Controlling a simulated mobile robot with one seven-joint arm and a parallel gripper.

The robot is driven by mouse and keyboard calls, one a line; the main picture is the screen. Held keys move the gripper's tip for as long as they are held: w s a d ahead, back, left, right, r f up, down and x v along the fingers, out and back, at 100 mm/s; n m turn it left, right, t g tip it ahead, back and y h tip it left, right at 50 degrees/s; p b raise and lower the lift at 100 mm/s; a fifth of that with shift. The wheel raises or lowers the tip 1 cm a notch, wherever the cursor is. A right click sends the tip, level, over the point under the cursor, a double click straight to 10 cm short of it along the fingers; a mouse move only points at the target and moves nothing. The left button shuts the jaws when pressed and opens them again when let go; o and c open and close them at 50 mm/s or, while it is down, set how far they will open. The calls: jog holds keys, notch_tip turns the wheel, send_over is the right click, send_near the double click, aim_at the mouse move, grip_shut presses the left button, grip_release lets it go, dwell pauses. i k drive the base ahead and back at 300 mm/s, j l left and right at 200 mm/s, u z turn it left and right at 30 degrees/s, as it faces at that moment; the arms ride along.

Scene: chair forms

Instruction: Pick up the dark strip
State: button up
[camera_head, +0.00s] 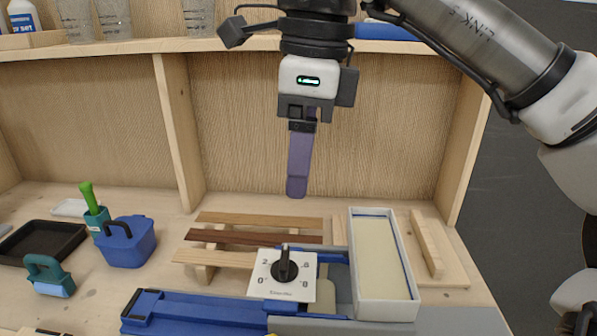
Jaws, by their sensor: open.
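The dark strip (250,237) is a reddish-brown slat. It lies between two lighter wooden strips, the rear one (260,220) and the front one (215,257), across a low wooden support (201,273). My gripper (297,192) hangs pointing down, its long purple-grey finger part ending above the right part of the strips in the picture. A gap shows between its tip and the strips. It holds nothing that I can see. The two fingers cannot be told apart from this side.
A white dial panel (265,287) with a black knob stands close in front of the strips. A pale tray (359,280) stands to the right. A blue container (127,248) is at left, near a black tray (42,243). A shelf (240,43) runs behind.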

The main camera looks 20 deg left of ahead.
aim_at(266, 240)
jog(key=k, duration=1)
